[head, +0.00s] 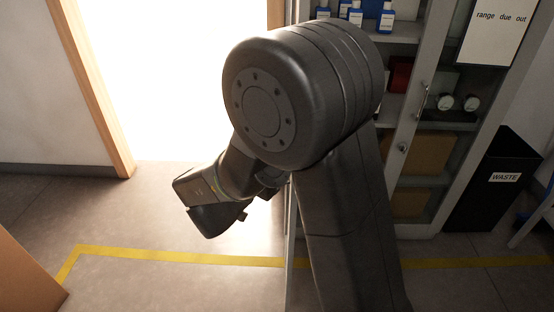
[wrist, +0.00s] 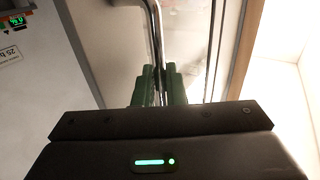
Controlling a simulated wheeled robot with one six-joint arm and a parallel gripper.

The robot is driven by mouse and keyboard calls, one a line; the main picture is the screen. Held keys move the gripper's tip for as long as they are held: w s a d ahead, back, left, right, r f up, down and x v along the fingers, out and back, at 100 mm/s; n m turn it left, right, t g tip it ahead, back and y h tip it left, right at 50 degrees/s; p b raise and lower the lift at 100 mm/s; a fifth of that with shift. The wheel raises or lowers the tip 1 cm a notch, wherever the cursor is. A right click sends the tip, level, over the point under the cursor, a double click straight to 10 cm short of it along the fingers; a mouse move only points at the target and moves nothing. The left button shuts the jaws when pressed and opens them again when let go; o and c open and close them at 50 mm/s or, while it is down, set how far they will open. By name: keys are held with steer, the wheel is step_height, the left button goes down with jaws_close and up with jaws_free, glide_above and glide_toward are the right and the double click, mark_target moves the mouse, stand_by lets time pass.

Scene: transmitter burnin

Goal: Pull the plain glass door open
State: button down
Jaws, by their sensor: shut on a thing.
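The plain glass door (wrist: 190,35) fills the upper middle of the wrist view, with a pale frame beside its pane. A metal bar handle (wrist: 153,20) runs down between the green fingers of my gripper (wrist: 155,88), which is shut on it. In the head view my gripper (head: 270,182) is left of the cabinet, its fingertips mostly hidden. The door (head: 289,225) appears there as a narrow, nearly edge-on strip, standing out from the cabinet and largely hidden by my arm. The cabinet's left side shows open shelves.
The other cabinet door (head: 421,165) bears a "range due out" sign (head: 498,32) and looks closed. A black waste bin (head: 497,180) stands right of it. Yellow tape (head: 170,255) crosses the floor. A bright doorway (head: 185,85) and open floor lie left; a brown box-like edge (head: 25,275) is lower left.

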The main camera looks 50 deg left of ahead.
steer(key=shift+w+a+r, duration=0.1)
steer(key=shift+r, duration=0.1)
steer(key=c, duration=1.6)
jaws_free()
steer(key=shift+w+f, duration=0.1)
steer(key=shift+c, duration=0.2)
steer(key=p+v, duration=0.1)
steer(key=v, duration=1.3)
steer(key=shift+w, duration=0.15)
steer(key=b+x, duration=0.1)
steer(key=x, duration=1.2)
steer(key=shift+w+f, duration=0.1)
steer(key=shift+w, duration=0.15)
